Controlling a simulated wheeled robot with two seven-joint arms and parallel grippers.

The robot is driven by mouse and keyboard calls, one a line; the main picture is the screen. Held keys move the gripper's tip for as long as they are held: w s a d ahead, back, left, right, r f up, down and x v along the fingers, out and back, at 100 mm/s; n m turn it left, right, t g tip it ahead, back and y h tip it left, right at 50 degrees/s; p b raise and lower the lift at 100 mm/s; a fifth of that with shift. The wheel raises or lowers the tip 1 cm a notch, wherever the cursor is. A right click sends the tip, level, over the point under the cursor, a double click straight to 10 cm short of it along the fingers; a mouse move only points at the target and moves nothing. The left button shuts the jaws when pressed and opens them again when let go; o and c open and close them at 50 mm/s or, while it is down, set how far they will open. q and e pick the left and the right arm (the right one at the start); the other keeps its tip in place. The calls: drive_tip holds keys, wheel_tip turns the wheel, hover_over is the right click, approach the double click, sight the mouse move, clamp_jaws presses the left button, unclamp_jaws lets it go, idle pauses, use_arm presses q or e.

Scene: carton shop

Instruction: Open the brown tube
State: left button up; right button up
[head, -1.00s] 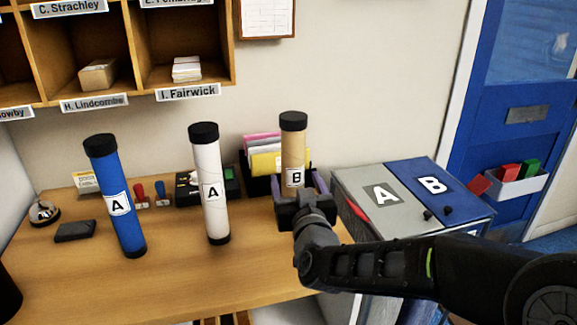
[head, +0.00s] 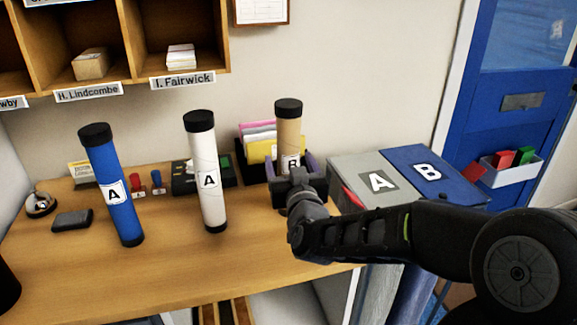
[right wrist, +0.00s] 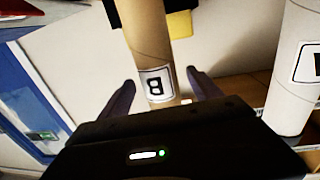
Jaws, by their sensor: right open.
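The brown tube (head: 288,133) stands upright on the desk, with a black cap (head: 288,108) on top and a label "B". My right gripper (head: 296,165) is in front of the tube, its fingers open on either side of the lower label area; the tube's lower part is hidden behind it. In the right wrist view the brown tube (right wrist: 150,38) runs between the two spread fingertips (right wrist: 160,88), with a visible gap on each side. My left gripper is not in view.
A white tube (head: 207,170) and a blue tube (head: 113,190), both labelled "A", stand to the left. A holder with coloured papers (head: 258,148) is behind the brown tube. Grey and blue lidded bins (head: 345,172) marked A and B stand right. The front desk is clear.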

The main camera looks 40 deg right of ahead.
drive_tip(key=p+x, duration=0.1)
drive_tip(key=x, duration=0.3)
drive_tip(key=shift+w+d+f, duration=0.1)
drive_tip(key=shift+w+d, duration=0.15)
drive_tip(key=shift+w, duration=0.1)
drive_tip(key=c, duration=1.5)
